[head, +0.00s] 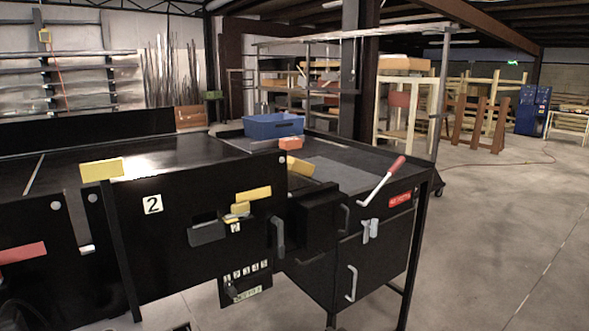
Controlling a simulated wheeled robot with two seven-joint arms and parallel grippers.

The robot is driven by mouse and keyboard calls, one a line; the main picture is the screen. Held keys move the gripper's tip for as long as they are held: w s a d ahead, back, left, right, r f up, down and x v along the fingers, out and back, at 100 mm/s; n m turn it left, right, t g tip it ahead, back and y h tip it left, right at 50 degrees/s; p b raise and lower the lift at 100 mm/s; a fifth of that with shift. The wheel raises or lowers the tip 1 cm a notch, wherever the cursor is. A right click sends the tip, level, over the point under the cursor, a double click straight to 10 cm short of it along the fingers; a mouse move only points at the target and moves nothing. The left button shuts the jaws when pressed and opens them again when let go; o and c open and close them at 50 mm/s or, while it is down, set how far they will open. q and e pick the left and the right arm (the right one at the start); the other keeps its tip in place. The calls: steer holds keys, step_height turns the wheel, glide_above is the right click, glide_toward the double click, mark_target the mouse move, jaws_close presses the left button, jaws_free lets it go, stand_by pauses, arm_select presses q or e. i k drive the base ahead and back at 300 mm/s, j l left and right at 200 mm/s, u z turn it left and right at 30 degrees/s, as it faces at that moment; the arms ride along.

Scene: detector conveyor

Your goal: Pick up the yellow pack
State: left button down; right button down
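A yellow block-like piece (302,168), which may be the yellow pack, lies at the near edge of the conveyor's dark top, right of centre. Its lower part is hidden behind the black front housing. Other yellow pieces show on the front of the machine: a flat one (101,170) at the left, one (254,194) near the middle, and a small one (238,210) just below that. I cannot tell for certain which is the pack. Neither of my grippers can be made out in the head view.
A blue tray (274,126) stands on the far side of the conveyor (150,155), with a red block (291,143) in front of it. A red-handled lever (383,181) sticks up at the right end. The floor (500,220) to the right is clear.

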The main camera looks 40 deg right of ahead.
mark_target(294, 164)
steer(key=l, duration=0.95)
steer(key=l+u, duration=0.1)
steer(key=l, duration=0.5)
steer(key=l+u, duration=0.1)
steer(key=l, duration=0.45)
steer(key=l+u, duration=0.1)
steer(key=l, duration=0.5)
steer(key=l+u, duration=0.1)
steer(key=l, duration=0.45)
steer(key=k+l+u, duration=0.1)
steer(key=l, duration=0.5)
steer(key=k+l+u, duration=0.1)
steer(key=l, duration=0.45)
steer(key=k+l+u, duration=0.1)
steer(key=l, duration=0.5)
steer(key=i+l+u, duration=0.15)
steer(key=l, duration=0.45)
steer(key=l+u, duration=0.15)
steer(key=l, duration=0.45)
steer(key=i+l+u, duration=0.15)
steer(key=i+l, duration=0.55)
steer(key=l, duration=0.15)
steer(key=j, duration=0.1)
steer(key=k+z, duration=0.05)
